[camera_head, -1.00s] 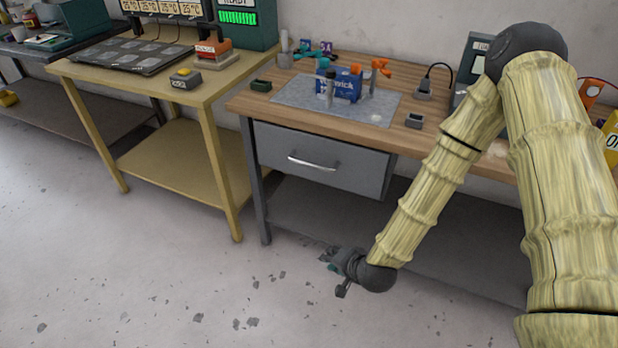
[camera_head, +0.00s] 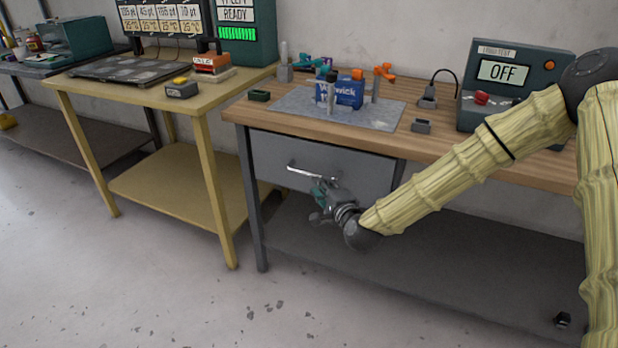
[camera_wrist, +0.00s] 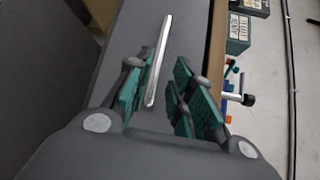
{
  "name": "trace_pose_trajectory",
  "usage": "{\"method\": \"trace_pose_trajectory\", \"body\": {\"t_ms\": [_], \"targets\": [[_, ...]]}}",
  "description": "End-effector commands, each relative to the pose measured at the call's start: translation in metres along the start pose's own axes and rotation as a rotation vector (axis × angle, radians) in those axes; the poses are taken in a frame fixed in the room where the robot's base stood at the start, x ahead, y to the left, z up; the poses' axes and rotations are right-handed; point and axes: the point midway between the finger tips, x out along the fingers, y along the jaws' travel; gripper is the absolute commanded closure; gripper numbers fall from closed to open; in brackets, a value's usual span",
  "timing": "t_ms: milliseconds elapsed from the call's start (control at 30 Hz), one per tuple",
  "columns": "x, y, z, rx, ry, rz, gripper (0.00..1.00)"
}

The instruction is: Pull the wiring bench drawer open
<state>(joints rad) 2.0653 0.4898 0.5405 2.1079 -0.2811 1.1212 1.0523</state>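The wiring bench (camera_head: 440,165) has a grey drawer (camera_head: 352,172) under its wooden top, and the drawer looks shut. A silver bar handle (camera_head: 308,172) runs across the drawer front. My gripper (camera_head: 318,192) is just in front of the drawer, at the right part of the handle. In the wrist view my gripper (camera_wrist: 158,100) is open, with teal finger pads apart. The handle (camera_wrist: 158,62) reaches into the gap between the fingers, nearer the left finger. I cannot tell whether any finger touches it. The drawer front (camera_wrist: 185,40) fills the space behind.
A grey mat (camera_head: 290,103) with a blue box (camera_head: 349,92) and bottles lies on the benchtop. A yellow table (camera_head: 208,170) stands left of the bench. The floor in front (camera_head: 150,270) is clear.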

Motion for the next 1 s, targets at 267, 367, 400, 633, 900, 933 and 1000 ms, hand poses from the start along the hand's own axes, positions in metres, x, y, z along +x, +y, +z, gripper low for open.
{"method": "trace_pose_trajectory", "body": {"t_ms": [267,367,400,633,900,933,1000], "targets": [[0.044,0.0,0.0,-0.002,0.0,-0.001,0.77],[0.06,0.001,0.001,-0.003,0.0,0.0,0.77],[0.066,0.001,0.001,-0.002,0.0,0.0,0.77],[0.09,0.001,0.001,-0.003,-0.001,0.001,0.77],[0.097,0.001,0.001,-0.001,-0.001,0.002,0.77],[0.097,0.001,0.001,-0.001,-0.001,0.002,0.77],[0.097,0.001,0.001,-0.001,-0.001,0.002,0.77]]}}
